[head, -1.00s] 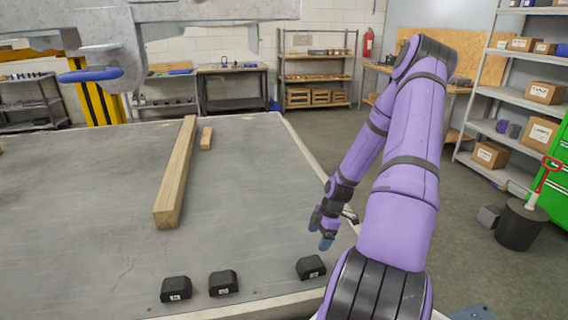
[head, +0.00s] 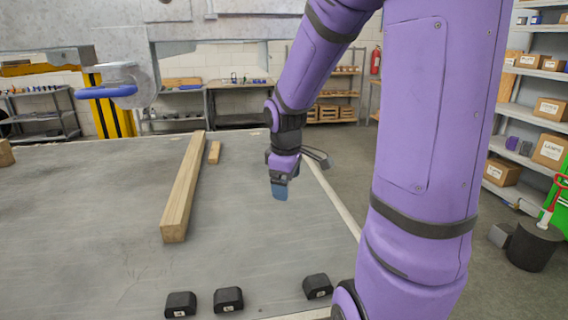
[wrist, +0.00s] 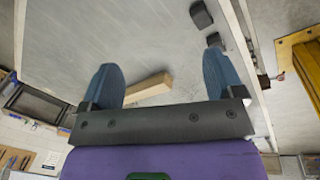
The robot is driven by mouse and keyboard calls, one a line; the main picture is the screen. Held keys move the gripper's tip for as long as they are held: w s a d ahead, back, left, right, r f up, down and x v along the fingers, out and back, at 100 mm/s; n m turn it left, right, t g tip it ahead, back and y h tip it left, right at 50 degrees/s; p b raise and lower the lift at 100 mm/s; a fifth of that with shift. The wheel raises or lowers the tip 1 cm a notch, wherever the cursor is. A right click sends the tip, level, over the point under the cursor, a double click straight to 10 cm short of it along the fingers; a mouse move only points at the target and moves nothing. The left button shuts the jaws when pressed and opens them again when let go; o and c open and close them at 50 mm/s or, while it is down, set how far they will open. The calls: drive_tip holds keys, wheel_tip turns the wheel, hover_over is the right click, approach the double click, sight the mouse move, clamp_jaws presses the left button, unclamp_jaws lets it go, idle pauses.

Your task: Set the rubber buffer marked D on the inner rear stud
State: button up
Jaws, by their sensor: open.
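Three black rubber buffers with small white labels lie along the table's near edge in the head view: a left one (head: 180,304), a middle one (head: 228,299) and a right one (head: 317,286). The letters are too small to read, so I cannot tell which is D. My gripper (head: 280,190) hangs over the right part of the table, beyond the buffers and apart from them. In the wrist view its blue fingers (wrist: 165,80) are spread with nothing held. Two dark blocks (wrist: 200,14) (wrist: 214,40) show past the fingers. I cannot make out the inner rear stud.
A long wooden beam (head: 184,190) and a small wood strip (head: 214,153) lie on the grey table (head: 110,220). Grey metal framework (head: 220,28) hangs above the far side, near a yellow-black post (head: 114,117). Shelves (head: 525,115) stand at the right.

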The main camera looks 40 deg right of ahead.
drive_tip(key=s+a+r+m+t+y, duration=0.1)
drive_tip(key=s+a+r+m+t, duration=0.2)
drive_tip(key=s+a+r, duration=1.1)
drive_tip(key=m, duration=0.2)
drive_tip(key=shift+s+a+m+t+y, duration=0.15)
drive_tip(key=shift+s+m+t+y, duration=0.15)
drive_tip(key=shift+s+m+t, duration=0.1)
drive_tip(key=shift+o, duration=0.4)
drive_tip(key=shift+w, duration=0.1)
